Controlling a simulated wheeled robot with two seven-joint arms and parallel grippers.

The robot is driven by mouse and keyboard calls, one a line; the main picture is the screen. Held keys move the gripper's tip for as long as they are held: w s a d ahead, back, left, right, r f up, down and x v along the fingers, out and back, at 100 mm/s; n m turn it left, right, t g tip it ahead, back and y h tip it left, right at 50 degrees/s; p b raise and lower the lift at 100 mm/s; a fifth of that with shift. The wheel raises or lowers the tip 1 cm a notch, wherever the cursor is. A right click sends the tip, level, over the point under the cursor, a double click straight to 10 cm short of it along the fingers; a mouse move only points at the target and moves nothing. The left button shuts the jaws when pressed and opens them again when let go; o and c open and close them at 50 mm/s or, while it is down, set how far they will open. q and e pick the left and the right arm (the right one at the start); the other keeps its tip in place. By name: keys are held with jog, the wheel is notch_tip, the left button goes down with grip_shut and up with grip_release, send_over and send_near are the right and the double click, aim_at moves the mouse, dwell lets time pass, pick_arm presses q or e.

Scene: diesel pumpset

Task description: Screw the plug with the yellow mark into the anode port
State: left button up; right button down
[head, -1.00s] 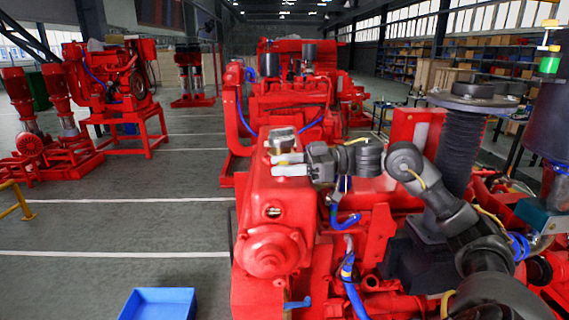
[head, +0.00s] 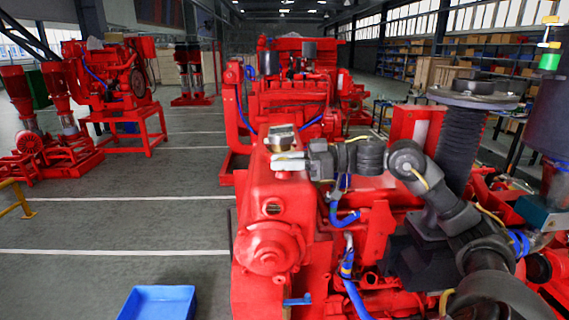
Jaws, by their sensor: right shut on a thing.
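My right gripper (head: 287,163) reaches in from the right over the top of the red engine's front housing (head: 274,186). Its pale fingers point left and lie one in front of the other, just below a metal cap (head: 282,137). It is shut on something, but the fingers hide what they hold. I cannot make out the plug or its yellow mark. A round fitting (head: 273,209) shows in the front face of the housing, below the fingers. I cannot tell which opening is the anode port. My left gripper is not in view.
A blue bin (head: 158,303) stands on the floor at the lower left. A blue hose (head: 351,285) runs down the engine's near side. Another red engine (head: 290,98) stands behind.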

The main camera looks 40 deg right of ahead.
jog(key=shift+a+f+m+t+h+b, duration=0.1)
jog(key=shift+f+m+t+h+b, duration=0.25)
jog(key=shift+m+t+h, duration=0.25)
jog(key=shift+s+r+m+t+h, duration=0.1)
jog(key=shift+r+m+t+h, duration=0.1)
jog(key=shift+m+t+h, duration=0.3)
jog(key=m+t+h, duration=0.1)
jog(key=h, duration=0.1)
jog(key=shift+r+m+t+h+p, duration=0.15)
jog(key=shift+m+t+h+p, duration=0.25)
jog(key=shift+m+h+p, duration=0.35)
jog(key=shift+m+h, duration=0.05)
jog(key=shift+t+h, duration=0.3)
jog(key=c, duration=1.3)
grip_release()
